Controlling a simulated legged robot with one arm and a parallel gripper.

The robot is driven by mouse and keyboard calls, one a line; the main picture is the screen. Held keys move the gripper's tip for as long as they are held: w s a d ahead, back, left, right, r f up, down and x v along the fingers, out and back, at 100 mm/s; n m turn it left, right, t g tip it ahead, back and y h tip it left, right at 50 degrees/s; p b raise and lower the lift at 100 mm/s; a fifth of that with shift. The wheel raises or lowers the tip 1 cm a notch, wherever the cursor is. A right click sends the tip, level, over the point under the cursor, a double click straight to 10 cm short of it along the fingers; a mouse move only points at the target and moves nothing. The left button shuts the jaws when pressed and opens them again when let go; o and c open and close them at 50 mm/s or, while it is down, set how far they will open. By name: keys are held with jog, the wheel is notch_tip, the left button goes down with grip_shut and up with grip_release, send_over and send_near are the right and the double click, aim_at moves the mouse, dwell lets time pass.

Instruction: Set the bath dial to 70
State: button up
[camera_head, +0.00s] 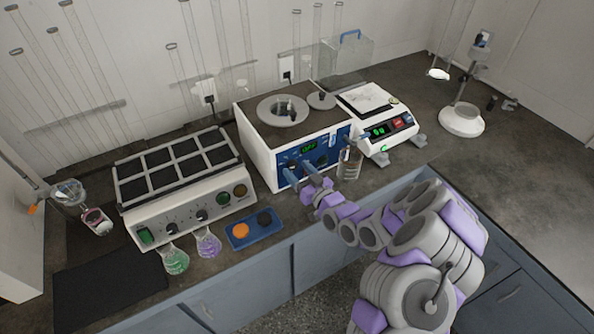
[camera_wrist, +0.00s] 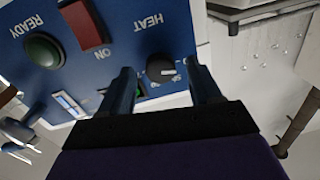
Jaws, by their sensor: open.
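The bath (camera_head: 262,152) is a white box with a blue front panel and a round opening on top. Its display (camera_head: 309,148) is lit green, too small to read surely. The black bath dial (camera_wrist: 159,70) is under the word HEAT in the upside-down wrist view. In the head view my gripper (camera_head: 300,175) is at the panel's lower left, and the dial is hidden.
A red ON switch (camera_wrist: 88,24) and green READY lamp (camera_wrist: 44,50) are on the same panel. A balance (camera_head: 378,120) stands right of the bath, a multi-plate heater (camera_head: 185,185) left. A glass beaker (camera_head: 349,164), a blue tray (camera_head: 270,238) and flasks (camera_head: 174,260) are near the front edge.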

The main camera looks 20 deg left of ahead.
jog(key=shift+w+a+r, duration=0.1)
jog(key=shift+w+a, duration=0.3)
jog(key=c, duration=1)
